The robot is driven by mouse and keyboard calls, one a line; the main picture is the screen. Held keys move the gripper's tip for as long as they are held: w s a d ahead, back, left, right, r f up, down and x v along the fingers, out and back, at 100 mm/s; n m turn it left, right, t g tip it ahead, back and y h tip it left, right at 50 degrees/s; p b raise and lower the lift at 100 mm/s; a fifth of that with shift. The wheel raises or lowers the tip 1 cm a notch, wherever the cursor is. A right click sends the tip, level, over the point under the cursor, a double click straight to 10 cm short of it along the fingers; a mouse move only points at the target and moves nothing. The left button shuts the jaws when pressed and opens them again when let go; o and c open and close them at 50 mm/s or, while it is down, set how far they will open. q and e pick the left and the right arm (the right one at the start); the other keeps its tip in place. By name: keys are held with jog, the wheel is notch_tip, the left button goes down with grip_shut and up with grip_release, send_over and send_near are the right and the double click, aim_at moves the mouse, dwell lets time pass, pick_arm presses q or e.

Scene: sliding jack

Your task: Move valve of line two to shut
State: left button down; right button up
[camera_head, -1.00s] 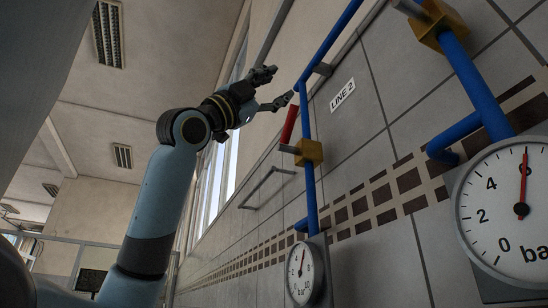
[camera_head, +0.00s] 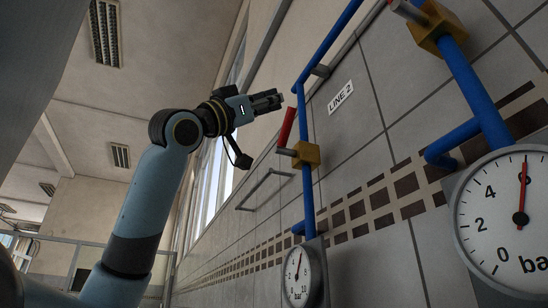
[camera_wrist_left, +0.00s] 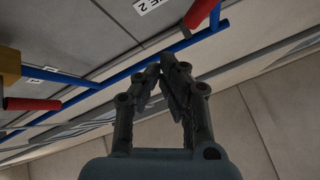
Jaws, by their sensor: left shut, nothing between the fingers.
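The line two valve has a brass body (camera_head: 306,154) on a blue pipe (camera_head: 308,195) and a red handle (camera_head: 287,127). The handle points up, roughly along the pipe. The LINE 2 label (camera_head: 341,97) is on the wall to the right of the pipe. My left gripper (camera_head: 281,99) is shut and empty, close to the handle's upper end in the picture; I cannot tell if they touch. In the left wrist view the shut fingers (camera_wrist_left: 163,68) are in front of a blue pipe, with a red handle (camera_wrist_left: 201,12) beyond them near the label. My right gripper is not in view.
A small gauge (camera_head: 302,275) is below the valve. Another brass valve (camera_head: 436,27) and a large gauge (camera_head: 510,215) are on the right. A grey wall rail (camera_head: 262,190) is left of the line two pipe. The space left of the wall is open.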

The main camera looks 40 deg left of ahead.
pick_arm(q)
jog(key=s+a+r+n+g+y+p, duration=0.15)
jog(key=a+n+y+p, duration=0.3)
jog(key=n, duration=0.55)
jog(key=a+r+n+g+y+p, duration=0.1)
jog(key=a+r+n+y+p, duration=0.3)
jog(key=n, duration=0.6)
jog(key=w+a+r+y+p, duration=0.1)
jog(key=w+a+r+p, duration=0.15)
jog(key=w+p, duration=0.7)
jog(key=shift+t, duration=0.25)
jog(key=d+f, duration=0.3)
jog(key=shift+d+f+b, duration=0.15)
jog(key=shift+d+b, duration=0.25)
jog(key=shift+w, duration=0.1)
